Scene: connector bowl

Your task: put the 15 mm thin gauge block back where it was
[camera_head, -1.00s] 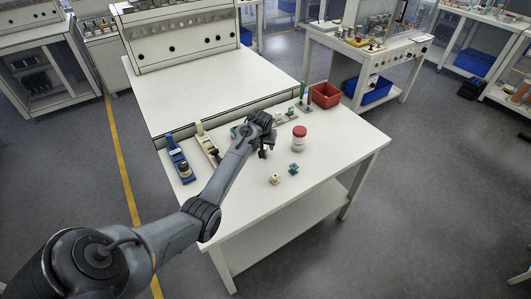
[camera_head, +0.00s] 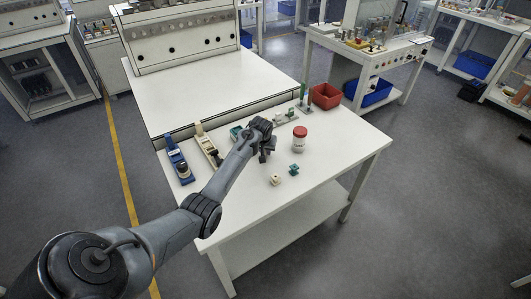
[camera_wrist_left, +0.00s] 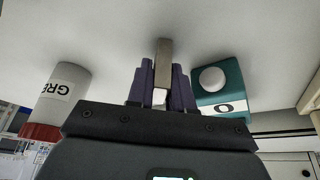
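My left gripper (camera_head: 265,155) is low over the white table, between the teal box and the red-capped jar. In the left wrist view, its dark fingers (camera_wrist_left: 162,90) are closed on a slim grey-brown metal block, which looks like the thin gauge block (camera_wrist_left: 163,62). The block sticks out past the fingertips, close to the table surface. A small pale patch shows at its near end. In the head view the block cannot be made out. Its size marking is not readable. My right gripper is in neither view.
The teal box (camera_head: 235,131), with a white knob in the wrist view (camera_wrist_left: 212,78), is beside the gripper. The red-capped jar (camera_head: 300,141) stands opposite. Small cream (camera_head: 276,180) and teal (camera_head: 294,169) parts lie in front. A red bin (camera_head: 325,96) stands behind. The front-right table is clear.

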